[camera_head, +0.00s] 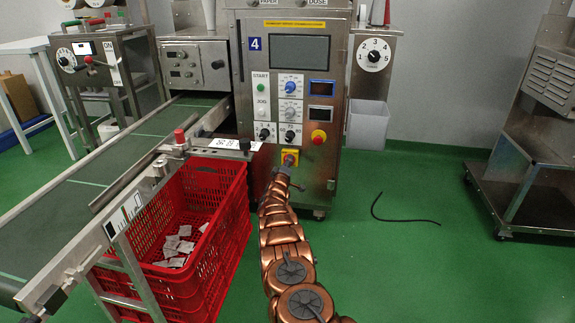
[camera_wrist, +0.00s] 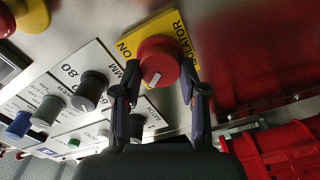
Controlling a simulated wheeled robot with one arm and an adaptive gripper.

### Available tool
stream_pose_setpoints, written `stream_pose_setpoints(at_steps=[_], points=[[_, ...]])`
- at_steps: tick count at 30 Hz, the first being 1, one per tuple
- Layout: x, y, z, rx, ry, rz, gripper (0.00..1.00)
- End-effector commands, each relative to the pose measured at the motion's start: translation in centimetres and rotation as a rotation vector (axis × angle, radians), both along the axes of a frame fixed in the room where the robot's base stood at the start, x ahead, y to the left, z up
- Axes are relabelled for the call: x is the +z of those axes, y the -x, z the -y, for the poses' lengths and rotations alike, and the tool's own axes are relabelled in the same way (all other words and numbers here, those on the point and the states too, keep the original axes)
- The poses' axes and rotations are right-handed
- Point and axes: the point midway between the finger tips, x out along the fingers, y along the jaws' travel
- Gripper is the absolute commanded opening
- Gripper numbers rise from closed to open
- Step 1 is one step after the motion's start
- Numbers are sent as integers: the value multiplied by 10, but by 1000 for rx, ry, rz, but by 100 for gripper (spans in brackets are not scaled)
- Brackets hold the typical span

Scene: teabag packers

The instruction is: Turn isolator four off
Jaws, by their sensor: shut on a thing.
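The machine labelled 4 (camera_head: 256,44) stands in the centre of the head view. Low on its front is the isolator, a red rotary knob on a yellow plate (camera_head: 290,153). In the wrist view, the red knob (camera_wrist: 160,57) sits on the yellow plate (camera_wrist: 128,44), with ON and part of the word ISOLATOR legible. A short white mark shows on the knob's face, towards the lower edge in the picture. My gripper (camera_head: 286,169) is at the knob, its two fingers (camera_wrist: 160,75) on either side and shut on it. The rest of the plate's lettering is hidden.
Black knobs (camera_wrist: 91,88) and a blue one (camera_wrist: 19,125) lie near the isolator. A red emergency button (camera_head: 318,137) is above it to the right. A black cable (camera_head: 400,219) lies on open green floor.

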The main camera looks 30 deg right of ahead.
Motion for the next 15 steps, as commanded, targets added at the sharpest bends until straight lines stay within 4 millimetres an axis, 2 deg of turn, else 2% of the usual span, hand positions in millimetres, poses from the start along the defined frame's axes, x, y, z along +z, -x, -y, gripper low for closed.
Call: stream_pose_setpoints(at_steps=[15], points=[[-1, 0, 0, -1, 139, -121, 7]])
